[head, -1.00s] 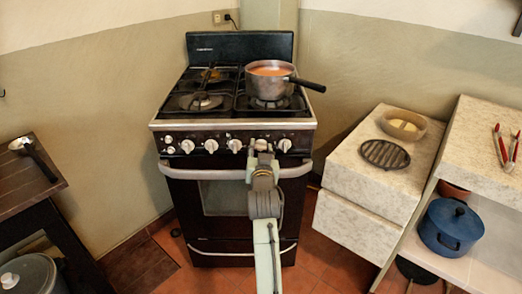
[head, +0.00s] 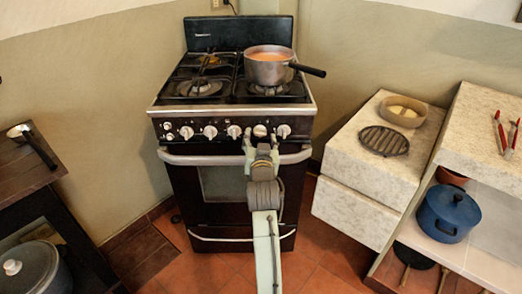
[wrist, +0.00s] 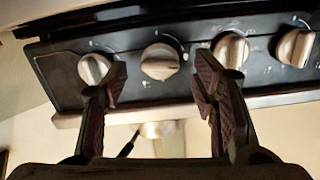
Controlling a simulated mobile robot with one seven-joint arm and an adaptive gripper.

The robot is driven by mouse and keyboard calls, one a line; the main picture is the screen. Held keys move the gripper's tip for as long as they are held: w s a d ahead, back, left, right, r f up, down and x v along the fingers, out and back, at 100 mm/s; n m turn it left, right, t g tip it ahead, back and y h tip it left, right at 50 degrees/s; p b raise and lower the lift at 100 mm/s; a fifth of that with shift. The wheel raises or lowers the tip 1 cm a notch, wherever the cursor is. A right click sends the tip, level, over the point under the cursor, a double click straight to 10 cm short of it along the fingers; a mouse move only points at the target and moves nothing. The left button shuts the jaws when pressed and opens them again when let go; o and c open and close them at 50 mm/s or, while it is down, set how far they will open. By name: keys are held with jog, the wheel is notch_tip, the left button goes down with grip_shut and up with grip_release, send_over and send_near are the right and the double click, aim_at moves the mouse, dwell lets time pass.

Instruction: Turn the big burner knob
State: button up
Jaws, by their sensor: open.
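The stove's front panel (head: 222,124) carries a row of silver knobs. The second large knob from the right (head: 259,130) stands between the two fingers of my gripper (head: 260,138), just above it in the head view. In the wrist view, which looks upside down, this knob (wrist: 160,62) also lies between the spread, empty fingers (wrist: 160,72). No contact shows, and the remaining depth is hard to judge. Which knob is the big burner's is not legible.
Close neighbours are the right end knob (head: 283,130) and the knob to the left (head: 234,131). The oven handle (head: 190,159) runs below the panel. A counter (head: 352,160) is at right.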

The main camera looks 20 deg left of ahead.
jog(key=v, duration=1)
jog(key=shift+c, duration=0.3)
grip_shut()
dwell(1.3)
